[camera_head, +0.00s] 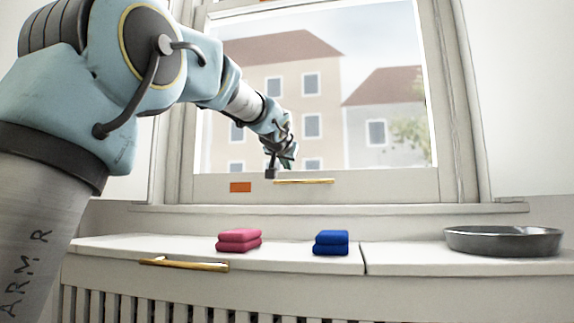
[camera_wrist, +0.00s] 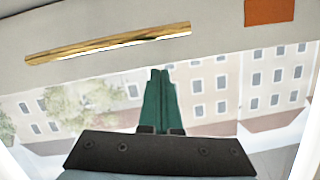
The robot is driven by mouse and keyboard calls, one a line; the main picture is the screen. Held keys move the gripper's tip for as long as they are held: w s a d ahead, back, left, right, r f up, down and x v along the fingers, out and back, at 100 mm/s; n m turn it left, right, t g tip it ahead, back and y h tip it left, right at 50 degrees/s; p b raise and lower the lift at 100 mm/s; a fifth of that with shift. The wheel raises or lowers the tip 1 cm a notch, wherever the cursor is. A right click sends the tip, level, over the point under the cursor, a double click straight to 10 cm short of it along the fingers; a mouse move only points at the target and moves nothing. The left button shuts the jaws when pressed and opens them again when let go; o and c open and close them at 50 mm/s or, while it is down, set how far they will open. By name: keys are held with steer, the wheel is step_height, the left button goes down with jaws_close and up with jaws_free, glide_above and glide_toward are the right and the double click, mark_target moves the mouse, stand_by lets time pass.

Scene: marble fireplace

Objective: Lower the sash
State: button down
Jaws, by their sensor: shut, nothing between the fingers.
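The sash is a large glass pane in a pale frame. Its bottom rail (camera_head: 370,185) sits just above the window sill (camera_head: 330,209); I cannot tell whether there is a gap between them. A brass bar handle (camera_head: 304,181) runs along this rail and also shows at the top of the wrist view (camera_wrist: 108,43). My gripper (camera_head: 289,164) is in front of the glass, just above the handle. Its green fingers (camera_wrist: 160,73) are shut together and empty, with their tips apart from the handle in the wrist view.
An orange patch (camera_head: 240,187) is on the rail, left of the handle. Below, the pale cabinet top (camera_head: 190,245) bears folded pink cloths (camera_head: 239,240), folded blue cloths (camera_head: 331,243) and a grey round pan (camera_head: 503,240). Another brass handle (camera_head: 184,264) is on the cabinet's front edge.

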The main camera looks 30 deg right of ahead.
steer(key=b+v, duration=0.1)
steer(key=v, duration=0.9)
steer(key=shift+r+b, duration=0.15)
steer(key=shift+b, duration=0.15)
steer(key=shift+s, duration=0.15)
